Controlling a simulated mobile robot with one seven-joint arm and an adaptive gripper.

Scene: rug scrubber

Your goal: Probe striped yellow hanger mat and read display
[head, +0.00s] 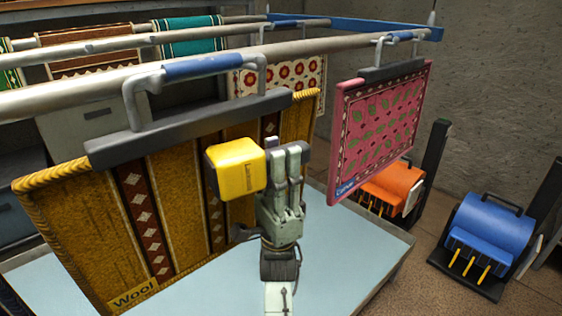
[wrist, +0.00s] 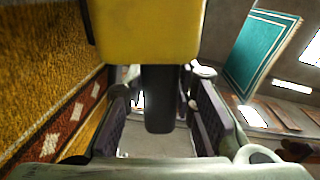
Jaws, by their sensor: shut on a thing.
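The striped yellow hanger mat (head: 178,200) hangs from a dark clamp bar on the front rail. It has brown diamond bands and a "Wool" tag at its lower left corner. It also fills the left of the wrist view (wrist: 45,65). My gripper (head: 287,160) is shut on the dark handle (wrist: 158,100) of a yellow boxy probe (head: 237,168). The probe's yellow body (wrist: 147,30) is in front of the mat's right part in the head view. I cannot tell whether it touches the mat. No display reading is visible on it.
A pink mat (head: 385,125) hangs to the right on the same rail (head: 300,48). More mats hang behind, including a teal one (wrist: 262,50). A pale blue table (head: 350,255) lies below. Orange (head: 390,190) and blue (head: 485,235) machines stand on the floor at right.

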